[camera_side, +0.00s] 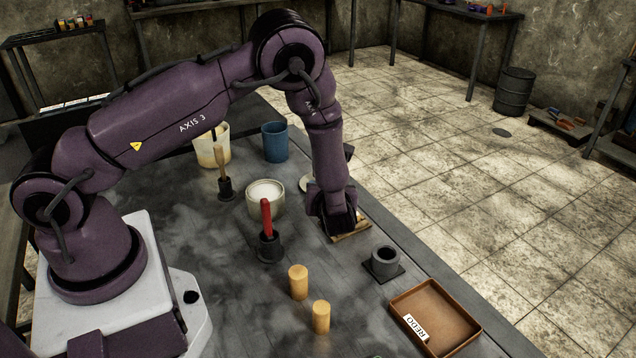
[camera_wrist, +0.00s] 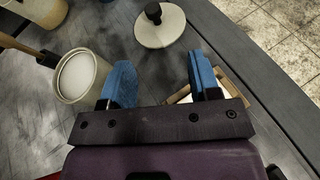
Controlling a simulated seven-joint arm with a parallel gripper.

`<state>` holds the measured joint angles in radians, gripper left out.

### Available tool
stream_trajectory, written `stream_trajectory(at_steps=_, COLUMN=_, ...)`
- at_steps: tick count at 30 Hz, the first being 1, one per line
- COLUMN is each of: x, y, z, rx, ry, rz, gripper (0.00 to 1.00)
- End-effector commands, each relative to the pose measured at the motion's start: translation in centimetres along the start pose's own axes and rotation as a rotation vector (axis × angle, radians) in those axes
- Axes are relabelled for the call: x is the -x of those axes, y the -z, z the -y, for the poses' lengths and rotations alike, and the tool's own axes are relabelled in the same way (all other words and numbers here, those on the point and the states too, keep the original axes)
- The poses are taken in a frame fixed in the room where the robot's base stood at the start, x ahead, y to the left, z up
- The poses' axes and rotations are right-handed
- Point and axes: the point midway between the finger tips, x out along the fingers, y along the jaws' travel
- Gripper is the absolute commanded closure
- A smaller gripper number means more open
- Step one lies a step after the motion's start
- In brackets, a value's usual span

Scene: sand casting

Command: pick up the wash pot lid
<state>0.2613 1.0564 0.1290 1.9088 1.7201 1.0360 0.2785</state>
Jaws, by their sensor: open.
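The wash pot lid is a pale round disc with a black knob (camera_wrist: 153,12), lying flat on the bench ahead of my fingers in the wrist view. In the side view only a pale edge of the lid (camera_side: 304,183) shows behind my arm. My gripper (camera_wrist: 162,80) is open, its two blue fingers apart with nothing between them. In the side view my gripper (camera_side: 338,224) points down, nearer the camera than the lid. The open wash pot (camera_side: 265,208), cream with white liquid inside, stands to its left; it also shows in the wrist view (camera_wrist: 80,95).
A wooden frame (camera_side: 356,233) lies under my gripper. A brush in a holder (camera_side: 225,187), a blue cup (camera_side: 276,143) and a cream bucket (camera_side: 212,147) stand near the pot. A red-handled tool (camera_side: 267,222) stands nearer. A brown tray (camera_side: 436,315) is at front right.

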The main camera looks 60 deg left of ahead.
Motion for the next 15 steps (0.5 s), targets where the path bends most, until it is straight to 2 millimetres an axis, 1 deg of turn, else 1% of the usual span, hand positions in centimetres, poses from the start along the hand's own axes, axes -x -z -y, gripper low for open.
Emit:
stream_trajectory(at_steps=6, x=-4.1, y=0.0, z=-0.2, rx=0.002, ry=-0.007, rz=0.000, gripper=0.44)
stream_trajectory(at_steps=9, x=-5.8, y=0.0, z=-0.2, rx=0.003, ry=-0.006, rz=0.000, gripper=0.44)
stream_trajectory(at_steps=12, x=-6.8, y=0.0, z=-0.2, rx=0.002, ry=-0.004, rz=-0.001, gripper=0.44)
stream_trajectory(at_steps=15, x=-7.3, y=-0.1, z=-0.2, rx=0.003, ry=-0.004, rz=-0.001, gripper=0.44)
